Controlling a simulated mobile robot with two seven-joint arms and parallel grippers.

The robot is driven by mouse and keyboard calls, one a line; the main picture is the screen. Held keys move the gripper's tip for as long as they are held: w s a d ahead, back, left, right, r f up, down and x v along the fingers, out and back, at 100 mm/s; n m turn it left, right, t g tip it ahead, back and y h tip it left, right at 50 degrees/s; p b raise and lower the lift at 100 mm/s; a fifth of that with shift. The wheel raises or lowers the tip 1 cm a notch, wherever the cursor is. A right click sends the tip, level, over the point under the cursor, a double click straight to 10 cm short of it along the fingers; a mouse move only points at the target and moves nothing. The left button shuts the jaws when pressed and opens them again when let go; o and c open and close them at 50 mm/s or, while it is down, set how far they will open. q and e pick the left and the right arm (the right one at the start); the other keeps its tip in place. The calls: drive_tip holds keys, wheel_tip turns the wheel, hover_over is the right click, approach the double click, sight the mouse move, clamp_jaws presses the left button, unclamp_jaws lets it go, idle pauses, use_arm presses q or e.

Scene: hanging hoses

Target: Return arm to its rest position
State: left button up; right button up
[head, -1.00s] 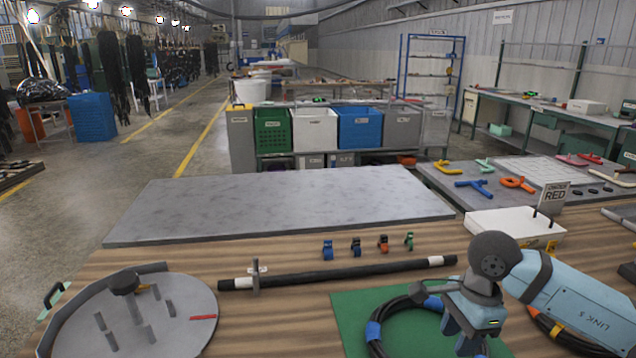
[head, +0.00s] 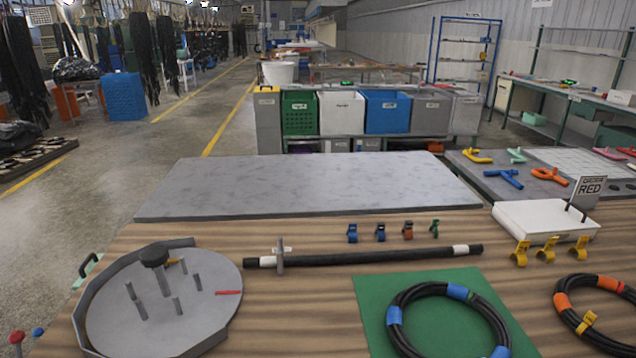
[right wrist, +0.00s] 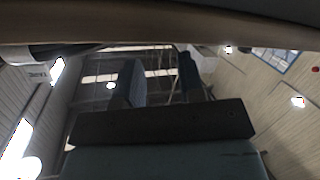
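Neither of my arms shows in the head view. In the right wrist view my right gripper (right wrist: 160,72) has its two fingers apart with nothing between them. That view looks up at the roof lights and wall panels, away from the table. A black hose coil with blue bands (head: 397,316) lies on the green mat (head: 374,292). A second coil with orange bands (head: 562,302) lies at the right, with a yellow clip (head: 587,321) on it. My left gripper is in neither view.
A straight black hose (head: 370,257) lies across the wooden table, with several small coloured clips (head: 380,232) behind it. A round grey pegged board (head: 205,318) stands at the left. A white box (head: 530,222) with yellow clips is at the right. The grey slab (head: 310,185) is bare.

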drive_tip(key=s+d+f+m+g+h+p, duration=0.1)
drive_tip(key=s+f+m+g+p, duration=0.1)
drive_tip(key=s+f+m+g, duration=0.45)
use_arm(q)
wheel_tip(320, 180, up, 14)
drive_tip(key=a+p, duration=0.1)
drive_tip(key=p, duration=1.5)
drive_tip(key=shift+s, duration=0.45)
use_arm(e)
wheel_tip(320, 180, up, 13)
drive_tip(key=s+d+n+t, duration=0.1)
drive_tip(key=s+n+t, duration=0.1)
drive_tip(key=shift+t+h, duration=0.3)
drive_tip(key=shift+t, duration=0.05)
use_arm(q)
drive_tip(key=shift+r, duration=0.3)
use_arm(e)
drive_tip(key=shift+d, duration=0.1)
